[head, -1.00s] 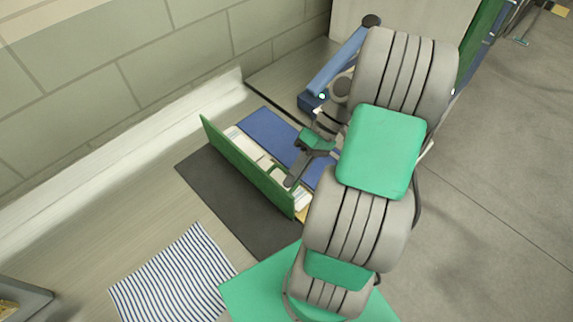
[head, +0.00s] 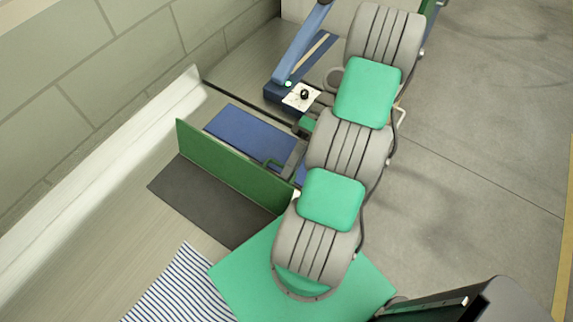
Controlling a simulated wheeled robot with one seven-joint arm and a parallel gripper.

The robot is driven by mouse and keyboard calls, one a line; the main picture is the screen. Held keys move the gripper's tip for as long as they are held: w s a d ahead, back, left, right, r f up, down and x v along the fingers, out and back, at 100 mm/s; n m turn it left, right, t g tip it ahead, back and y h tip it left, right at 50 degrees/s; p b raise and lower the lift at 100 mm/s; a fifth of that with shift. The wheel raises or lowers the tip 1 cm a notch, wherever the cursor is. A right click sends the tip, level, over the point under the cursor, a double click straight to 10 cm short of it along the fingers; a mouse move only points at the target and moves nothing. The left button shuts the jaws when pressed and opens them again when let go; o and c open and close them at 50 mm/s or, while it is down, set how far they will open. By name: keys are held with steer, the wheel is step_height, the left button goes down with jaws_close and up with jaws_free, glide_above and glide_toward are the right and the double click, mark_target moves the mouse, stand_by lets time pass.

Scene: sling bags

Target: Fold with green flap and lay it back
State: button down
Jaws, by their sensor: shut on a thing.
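The fold with green flap (head: 232,168) lies on the floor left of my arm. Its green side stands upright as a long panel, with a flat blue part (head: 246,136) behind it. My gripper (head: 283,165) is at the right end of the blue part, just behind the green panel. It is shut on the fold, but my arm hides most of the fingers and the exact grip. A small green piece shows at the fingertips. The right end of the fold is hidden behind my arm.
A dark grey mat (head: 205,200) lies in front of the fold. A blue-and-white striped cloth (head: 180,290) lies lower left. A wall runs along the left; grey floor at right is clear.

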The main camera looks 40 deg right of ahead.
steer(key=c, duration=1.5)
jaws_free()
steer(key=shift+s, duration=0.1)
